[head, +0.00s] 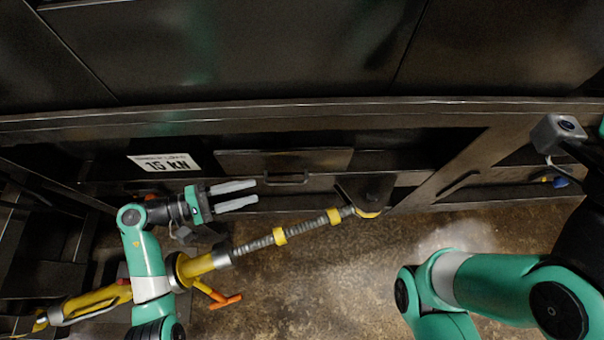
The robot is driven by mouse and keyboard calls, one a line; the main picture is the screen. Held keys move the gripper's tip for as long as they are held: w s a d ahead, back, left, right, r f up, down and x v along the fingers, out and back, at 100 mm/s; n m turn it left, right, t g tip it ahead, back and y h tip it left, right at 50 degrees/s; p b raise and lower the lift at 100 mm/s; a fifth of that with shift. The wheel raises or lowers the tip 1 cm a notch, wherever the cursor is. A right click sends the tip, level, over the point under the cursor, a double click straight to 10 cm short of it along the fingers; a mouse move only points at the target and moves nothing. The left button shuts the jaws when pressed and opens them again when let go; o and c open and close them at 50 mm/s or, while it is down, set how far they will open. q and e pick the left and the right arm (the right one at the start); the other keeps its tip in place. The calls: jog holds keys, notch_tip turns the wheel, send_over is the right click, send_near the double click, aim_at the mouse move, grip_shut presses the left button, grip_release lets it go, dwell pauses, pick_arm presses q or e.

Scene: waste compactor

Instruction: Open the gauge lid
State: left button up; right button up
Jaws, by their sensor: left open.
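A dark flat panel (320,160) with a bar handle (287,180) on its lower edge is on the front of the machine, right of a white "15 KN" label (165,163). It looks like the gauge lid and appears closed; no gauge face shows. My left gripper (257,192) is open and empty, with its two pale fingers pointing right. The fingertips are just left of the handle in the picture, with a gap between. I cannot tell their depth from the panel. My right arm is at the right, but its gripper does not show.
A yellow arm with a grey ribbed hose (300,230) runs below my left gripper to a dark bracket (368,190). An orange lever (226,301) hangs below it. A blue knob (560,182) sits at the right. The brown floor (330,290) is clear in the middle.

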aim_at(287, 182)
pick_arm(q)
jog(key=b+x, duration=0.2)
jog(key=x, duration=0.7)
jog(key=shift+w+d+f, duration=0.1)
jog(key=shift+d+f, duration=0.15)
jog(key=shift+d, duration=0.05)
jog(key=shift+w+d, duration=0.3)
jog(key=shift+d, duration=0.25)
grip_shut()
pick_arm(e)
jog(key=shift+s+a+f, duration=0.1)
jog(key=shift+a+f, duration=0.05)
jog(key=shift+f, duration=0.45)
jog(key=shift+a+f, duration=0.1)
jog(key=shift+f, duration=0.5)
